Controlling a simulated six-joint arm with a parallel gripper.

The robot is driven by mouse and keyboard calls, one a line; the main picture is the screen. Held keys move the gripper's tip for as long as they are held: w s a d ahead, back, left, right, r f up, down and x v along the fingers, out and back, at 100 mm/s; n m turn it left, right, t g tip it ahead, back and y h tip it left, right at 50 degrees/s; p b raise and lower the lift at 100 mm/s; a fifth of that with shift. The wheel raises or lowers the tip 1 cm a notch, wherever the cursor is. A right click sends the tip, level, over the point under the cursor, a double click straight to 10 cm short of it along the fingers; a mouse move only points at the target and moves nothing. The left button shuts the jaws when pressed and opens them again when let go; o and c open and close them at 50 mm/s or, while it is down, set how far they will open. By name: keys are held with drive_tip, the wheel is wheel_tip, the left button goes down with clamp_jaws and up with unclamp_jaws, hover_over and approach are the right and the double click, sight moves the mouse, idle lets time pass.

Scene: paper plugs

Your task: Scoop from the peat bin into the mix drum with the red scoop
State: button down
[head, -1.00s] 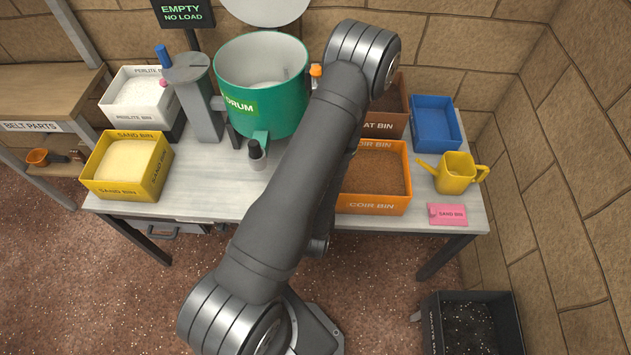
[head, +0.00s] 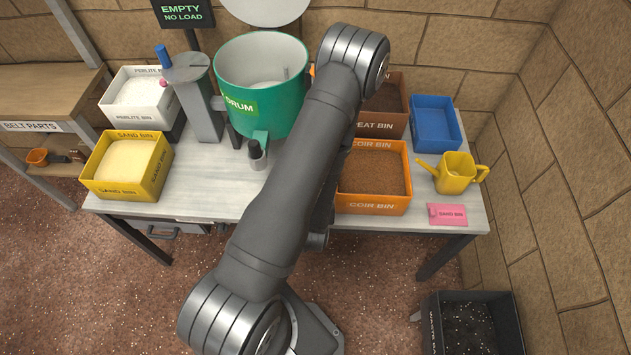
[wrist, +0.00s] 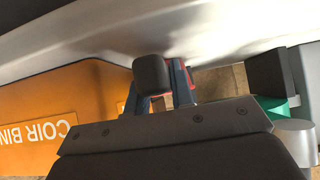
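The brown peat bin (head: 393,127) stands at the back right of the table in the head view, partly hidden by my arm. The green mix drum (head: 262,88) stands left of it, open at the top. My gripper is hidden behind my arm in the head view. In the wrist view my gripper (wrist: 160,85) shows a dark block and blue-grey finger parts beside the orange coir bin (wrist: 75,100). A little red shows at the fingers, but I cannot tell whether it is the red scoop. Whether the fingers are shut is unclear.
The coir bin stands in front of the peat bin. A blue tray (head: 436,125), yellow watering can (head: 456,174) and pink card (head: 447,214) are at the right. A yellow sand bin (head: 128,190) and white perlite bin (head: 141,120) are at the left. The front-left tabletop (head: 210,190) is clear.

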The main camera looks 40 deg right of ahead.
idle(0.4)
drive_tip(key=shift+r, duration=2.5)
drive_tip(key=w+a+n+t+y, duration=0.1)
drive_tip(key=w+a, duration=0.3)
drive_tip(key=w+a+n+y, duration=0.1)
drive_tip(key=w+a+n, duration=0.1)
drive_tip(key=w+a, duration=0.2)
drive_tip(key=w+a+r+n+t+y, duration=0.1)
drive_tip(key=w+a+n+y, duration=0.1)
drive_tip(key=w+a, duration=0.2)
drive_tip(key=shift+w+t, duration=0.3)
drive_tip(key=shift+w, duration=0.35)
drive_tip(key=w+a+r+n+y, duration=0.1)
drive_tip(key=w+a+r+n, duration=0.1)
drive_tip(key=w+a+r, duration=0.4)
drive_tip(key=w+a+r+n+y, duration=0.1)
drive_tip(key=w+a+r, duration=0.5)
drive_tip(key=w+a, duration=0.8)
drive_tip(key=shift+w+a+r+n+y, duration=0.4)
drive_tip(key=shift+a+y, duration=0.1)
drive_tip(key=shift+a, duration=0.3)
